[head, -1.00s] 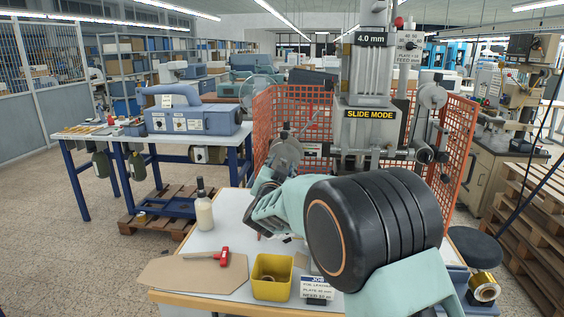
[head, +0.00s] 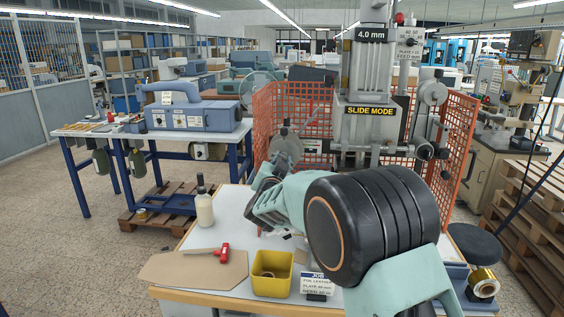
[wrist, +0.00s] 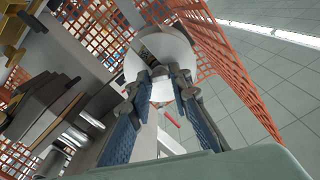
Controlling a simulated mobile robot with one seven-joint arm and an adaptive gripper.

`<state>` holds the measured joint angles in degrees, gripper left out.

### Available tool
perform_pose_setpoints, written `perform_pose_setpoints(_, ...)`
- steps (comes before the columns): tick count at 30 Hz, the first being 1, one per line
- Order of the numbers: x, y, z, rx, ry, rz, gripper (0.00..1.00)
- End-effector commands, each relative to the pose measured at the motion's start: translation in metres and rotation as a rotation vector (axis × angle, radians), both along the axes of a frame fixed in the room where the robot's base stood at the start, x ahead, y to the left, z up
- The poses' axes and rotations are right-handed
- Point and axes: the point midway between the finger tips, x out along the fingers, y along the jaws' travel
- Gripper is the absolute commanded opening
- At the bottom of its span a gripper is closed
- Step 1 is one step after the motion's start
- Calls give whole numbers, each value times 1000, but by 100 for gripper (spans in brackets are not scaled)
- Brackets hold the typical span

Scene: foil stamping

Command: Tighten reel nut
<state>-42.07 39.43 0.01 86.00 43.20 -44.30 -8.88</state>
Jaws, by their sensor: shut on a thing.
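In the wrist view, the two blue-padded fingers of my gripper (wrist: 161,82) reach up to the middle of a pale round reel disc (wrist: 181,52). The fingertips are shut on the reel nut (wrist: 158,72), a small dark piece at the disc's centre that the fingertips mostly hide.
An orange mesh guard (head: 268,112) stands around the machine, close to the reel. On the white worktable (head: 225,232) are a bottle (head: 204,209), a red-handled tool (head: 222,252), a yellow bin (head: 271,274) and a job card (head: 317,285). A gold foil roll (head: 484,282) lies at the right.

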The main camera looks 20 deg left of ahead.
Motion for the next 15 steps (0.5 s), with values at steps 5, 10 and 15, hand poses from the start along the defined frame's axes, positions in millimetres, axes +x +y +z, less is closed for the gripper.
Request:
perform_pose_setpoints(5,0,-1,-3,60,12,-2,0)
perform_pose_setpoints(10,0,-1,-5,169,37,0,0)
perform_pose_setpoints(15,1,-1,-6,318,73,-2,0)
